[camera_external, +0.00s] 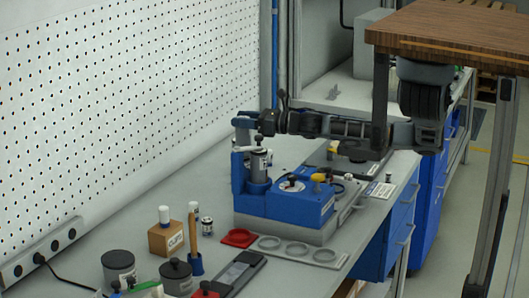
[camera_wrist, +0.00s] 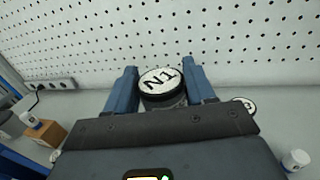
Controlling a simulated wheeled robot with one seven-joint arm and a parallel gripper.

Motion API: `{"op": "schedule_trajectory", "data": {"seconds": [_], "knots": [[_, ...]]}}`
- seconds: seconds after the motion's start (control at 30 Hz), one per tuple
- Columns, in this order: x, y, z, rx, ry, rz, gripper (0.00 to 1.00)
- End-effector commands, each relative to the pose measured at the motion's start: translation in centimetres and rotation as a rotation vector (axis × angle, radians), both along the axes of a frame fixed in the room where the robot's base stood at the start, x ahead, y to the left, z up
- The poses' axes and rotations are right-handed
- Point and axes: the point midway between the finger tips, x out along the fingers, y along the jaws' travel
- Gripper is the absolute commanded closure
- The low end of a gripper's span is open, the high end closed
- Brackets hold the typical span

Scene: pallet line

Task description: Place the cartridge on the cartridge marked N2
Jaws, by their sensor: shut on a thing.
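My gripper (camera_external: 245,122) reaches left toward the pegboard, above the back of a blue fixture (camera_external: 288,206). In the wrist view its two blue fingers (camera_wrist: 164,88) are shut on a dark cartridge (camera_wrist: 163,90) with a white top marked N1. The cartridge is upright between them; its lower part is hidden by my gripper. In the external view I cannot make out the held cartridge clearly. A grey cylinder (camera_external: 260,166) with a black knob stands in the fixture just below my wrist. I can read no N2 mark in either view.
The pegboard (camera_external: 120,90) rises behind.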

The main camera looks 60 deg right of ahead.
Motion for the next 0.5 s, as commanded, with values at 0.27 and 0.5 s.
{"op": "schedule_trajectory", "data": {"seconds": [0.27,0.5], "knots": [[0.0,0.0,-0.46,-0.002,-0.001,0.0,1.0],[0.0,-0.01,-0.3,0.0,0.0,0.0,0.23]]}}
